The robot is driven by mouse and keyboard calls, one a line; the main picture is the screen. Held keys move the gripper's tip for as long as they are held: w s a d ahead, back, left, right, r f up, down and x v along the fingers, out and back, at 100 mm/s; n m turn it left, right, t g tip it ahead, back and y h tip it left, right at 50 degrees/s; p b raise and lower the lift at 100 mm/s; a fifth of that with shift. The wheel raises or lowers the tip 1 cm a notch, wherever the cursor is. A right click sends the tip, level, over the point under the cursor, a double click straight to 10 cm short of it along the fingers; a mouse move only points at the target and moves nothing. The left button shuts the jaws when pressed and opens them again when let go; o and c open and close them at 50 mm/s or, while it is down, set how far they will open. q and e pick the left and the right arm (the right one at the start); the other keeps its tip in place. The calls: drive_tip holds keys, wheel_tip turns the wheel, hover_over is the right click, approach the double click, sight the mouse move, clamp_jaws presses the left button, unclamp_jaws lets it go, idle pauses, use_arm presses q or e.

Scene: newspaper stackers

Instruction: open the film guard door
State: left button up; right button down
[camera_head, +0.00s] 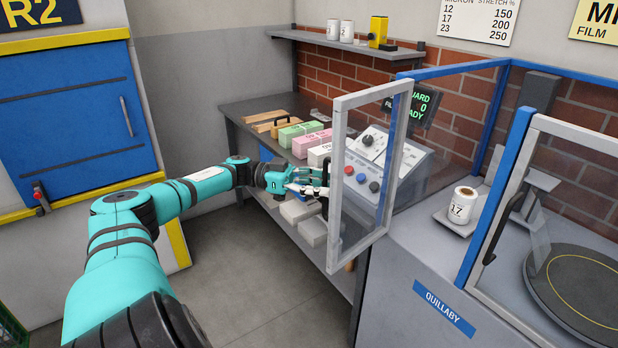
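A clear door panel in a pale grey frame (338,225) stands swung out to the left of the machine, at an angle to its blue-framed enclosure (450,69). My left gripper (318,187) is at this panel's outer left edge, beside a dark upright piece that looks like its handle. The fingers are small and partly covered, so I cannot tell whether they grip it. A second clear framed panel (484,298) with a black handle (500,230) stands at the right, in front of the round turntable (590,285). My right gripper is out of view.
A sloped control box (405,160) with knobs and buttons stands behind the left panel. A white roll (463,205) marked 17 sits on a small tray. A bench holds pink (312,143) and green bundles. Open floor (255,270) lies left of the machine.

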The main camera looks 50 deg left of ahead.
use_arm(q)
drive_tip(key=v, duration=1.1)
drive_tip(key=shift+s+r, duration=0.2)
drive_tip(key=shift+r, duration=0.05)
